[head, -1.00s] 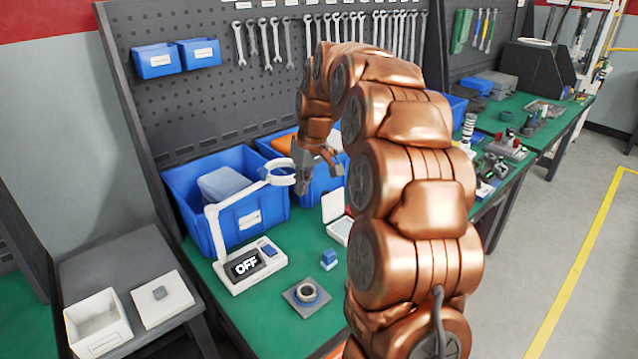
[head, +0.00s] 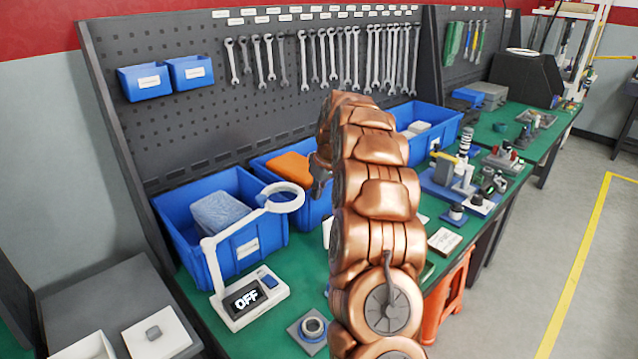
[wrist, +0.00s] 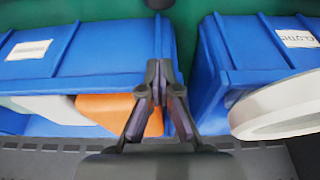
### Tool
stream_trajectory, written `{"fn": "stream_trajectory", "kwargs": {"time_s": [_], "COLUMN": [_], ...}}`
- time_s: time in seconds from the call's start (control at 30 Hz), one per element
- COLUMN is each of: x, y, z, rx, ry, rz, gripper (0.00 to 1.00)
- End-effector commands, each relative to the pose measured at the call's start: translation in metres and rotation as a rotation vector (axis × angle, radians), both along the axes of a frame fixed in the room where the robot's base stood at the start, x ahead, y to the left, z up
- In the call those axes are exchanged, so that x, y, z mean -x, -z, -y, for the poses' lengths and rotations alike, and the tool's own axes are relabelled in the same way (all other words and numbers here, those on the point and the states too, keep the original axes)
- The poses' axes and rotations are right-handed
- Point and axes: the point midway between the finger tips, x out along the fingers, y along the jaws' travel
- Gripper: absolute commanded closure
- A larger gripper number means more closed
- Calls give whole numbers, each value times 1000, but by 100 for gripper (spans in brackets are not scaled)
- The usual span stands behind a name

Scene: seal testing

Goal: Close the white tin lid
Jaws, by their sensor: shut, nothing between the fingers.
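A white tin with its lid standing up is mostly hidden behind my arm in the head view; only a white sliver (head: 327,232) shows at the arm's left edge. My gripper (head: 318,188) is above the blue bins at the back of the bench, partly hidden by my own arm. In the wrist view my gripper (wrist: 160,85) has its fingertips together, with nothing between them. The tin is not recognisable in the wrist view.
A magnifier lamp (head: 284,197) stands close left of my gripper; its ring (wrist: 280,108) shows in the wrist view. Blue bins, one with an orange item (head: 288,168), line the pegboard. A grey block with a ring (head: 312,327) lies at the front.

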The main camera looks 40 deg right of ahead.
Motion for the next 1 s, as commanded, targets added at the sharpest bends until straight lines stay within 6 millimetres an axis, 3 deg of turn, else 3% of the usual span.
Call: {"fn": "stream_trajectory", "kwargs": {"time_s": [0.33,0.7,1.0], "x": [-15,13,24], "y": [50,46,48], "z": [-3,2,3], "rx": [-1,0,0], "ry": [1,2,-1], "rz": [-2,2,1], "gripper": [100,100,100]}}
